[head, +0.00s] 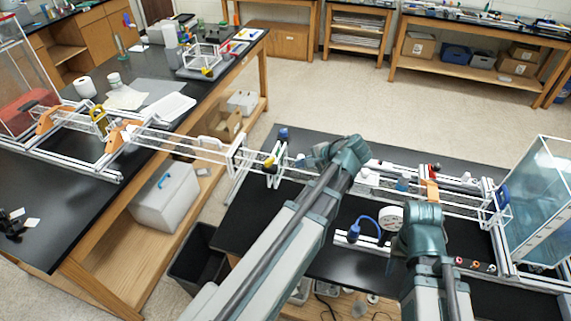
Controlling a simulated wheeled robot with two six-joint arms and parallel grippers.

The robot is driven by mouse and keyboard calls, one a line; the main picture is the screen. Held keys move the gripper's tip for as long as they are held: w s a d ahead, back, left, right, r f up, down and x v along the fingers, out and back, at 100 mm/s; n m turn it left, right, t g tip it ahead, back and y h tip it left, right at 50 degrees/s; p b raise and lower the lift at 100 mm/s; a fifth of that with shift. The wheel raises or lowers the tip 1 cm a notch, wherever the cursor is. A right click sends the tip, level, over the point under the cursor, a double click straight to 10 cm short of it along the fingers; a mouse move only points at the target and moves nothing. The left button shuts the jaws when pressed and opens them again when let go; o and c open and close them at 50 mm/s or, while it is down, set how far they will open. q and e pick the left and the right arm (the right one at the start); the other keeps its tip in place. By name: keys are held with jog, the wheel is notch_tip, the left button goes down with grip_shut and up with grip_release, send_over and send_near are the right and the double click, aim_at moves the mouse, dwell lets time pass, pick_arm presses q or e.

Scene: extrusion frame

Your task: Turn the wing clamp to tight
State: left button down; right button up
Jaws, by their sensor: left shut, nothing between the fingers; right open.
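I cannot tell for certain which part is the wing clamp. A small yellow piece (270,162) sits on the white end frame of the extrusion rails, left of my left gripper and apart from it. My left gripper (301,160) is small in the head view, beside the rails, shut and empty. Its wrist hides part of the rails. My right arm ends at a teal joint over the near side of the right bench; its fingers are hidden below or behind it. A blue handle-like piece (503,196) sits on the rails' right end, beside the glass tank.
The black right bench (262,212) carries the rails, a glass tank (545,205), a round white dial (391,217) and a blue cabled part (358,231). Thin rails bridge the gap to the left bench (45,175). A dark bin (203,258) stands below.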

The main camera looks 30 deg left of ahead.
aim_at(270, 162)
pick_arm(q)
jog(key=m, duration=1)
jog(key=f+m, duration=0.1)
jog(key=m, duration=0.4)
jog(key=shift+s, duration=0.25)
jog(key=b+x, duration=0.2)
jog(key=x, duration=0.2)
jog(key=r+b+x, duration=0.1)
jog(key=b+x, duration=0.2)
jog(key=x, duration=0.1)
jog(key=a+b+x, duration=0.1)
jog(key=b+x, duration=0.1)
jog(key=x, duration=0.2)
jog(key=shift+w+a+r, duration=0.1)
jog(key=shift+a, duration=0.5)
